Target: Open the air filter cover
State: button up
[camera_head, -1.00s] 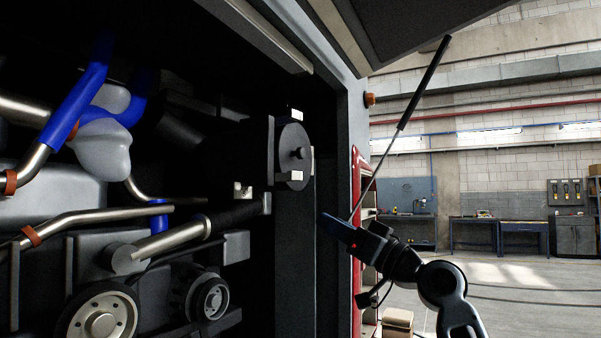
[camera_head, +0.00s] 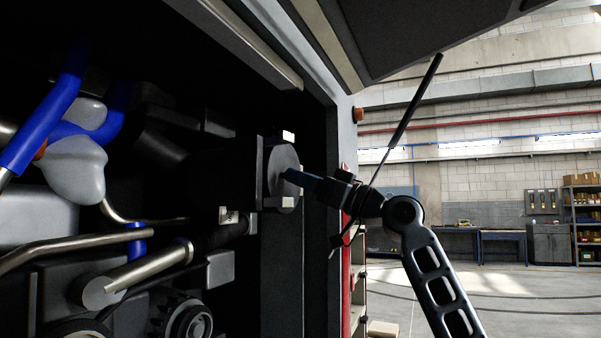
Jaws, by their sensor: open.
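The air filter cover (camera_head: 283,158) is a dark round disc on the end of a black cylindrical housing (camera_head: 225,175) inside the engine bay. It is closed, with light metal clips at its top (camera_head: 288,136) and lower right edge. My gripper (camera_head: 288,176) reaches in from the right, with its fingertips in front of the cover's middle. The gripper hides the cover's central knob. I cannot tell whether the fingers touch the knob or the cover. The gripper is open.
The bay's door frame (camera_head: 347,190) stands close beside my arm. A raised hatch (camera_head: 420,35) hangs above, held by a gas strut (camera_head: 415,100). Pipes, a blue hose (camera_head: 45,120) and pulleys (camera_head: 185,318) fill the left. The workshop floor at right is open.

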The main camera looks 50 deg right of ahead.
jog(key=shift+w+a+r, duration=0.15)
jog(key=shift+w, duration=0.3)
grip_shut()
dwell(0.4)
